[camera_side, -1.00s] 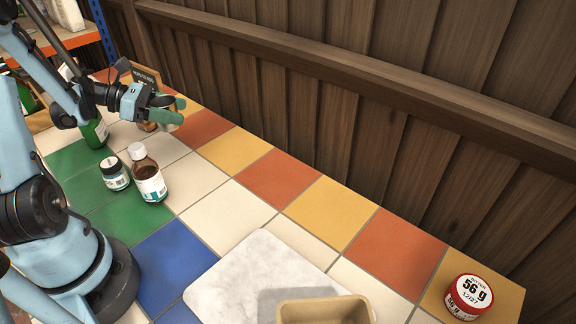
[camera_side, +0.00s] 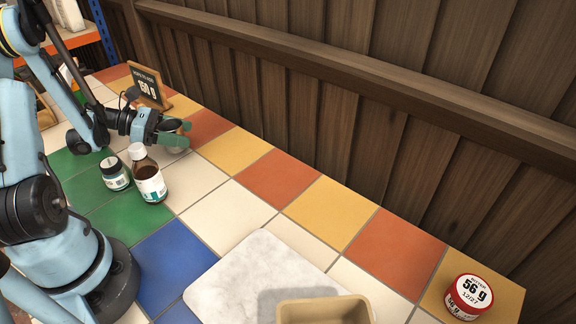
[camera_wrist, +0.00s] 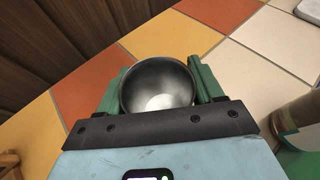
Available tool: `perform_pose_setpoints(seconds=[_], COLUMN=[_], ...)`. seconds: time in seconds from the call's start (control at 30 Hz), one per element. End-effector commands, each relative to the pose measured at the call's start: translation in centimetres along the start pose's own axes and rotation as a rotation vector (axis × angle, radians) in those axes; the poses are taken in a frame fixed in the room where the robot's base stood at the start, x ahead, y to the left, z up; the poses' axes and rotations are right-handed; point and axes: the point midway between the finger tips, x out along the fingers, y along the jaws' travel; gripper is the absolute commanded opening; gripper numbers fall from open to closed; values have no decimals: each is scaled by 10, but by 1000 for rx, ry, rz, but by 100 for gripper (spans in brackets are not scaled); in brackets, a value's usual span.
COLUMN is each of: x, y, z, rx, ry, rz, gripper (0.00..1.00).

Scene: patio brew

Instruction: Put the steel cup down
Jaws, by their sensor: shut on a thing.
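The steel cup (camera_wrist: 157,88) sits between the two green fingers of my gripper (camera_wrist: 158,90) in the wrist view, its open mouth facing the camera and its inside looking empty. In the side view the cup (camera_side: 172,127) shows at the far end of the tiled table, held upright by my gripper (camera_side: 176,134), which is shut on it. The cup is partly hidden by the fingers. I cannot tell whether its base touches the tiles.
A brown bottle (camera_side: 149,178) and a dark jar (camera_side: 115,173) stand near my gripper. A small sign reading 150 g (camera_side: 150,87) stands behind it. A white slab (camera_side: 240,275), a tan container (camera_side: 325,311) and a red tin (camera_side: 468,297) lie nearer. Tiles between are clear.

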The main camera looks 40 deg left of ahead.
Motion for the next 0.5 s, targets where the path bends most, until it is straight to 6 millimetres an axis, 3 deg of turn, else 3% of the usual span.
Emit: perform_pose_setpoints(seconds=[0.5], x=[1], y=[1], z=[-4], rx=[0], ry=[0], rz=[0], gripper=[36])
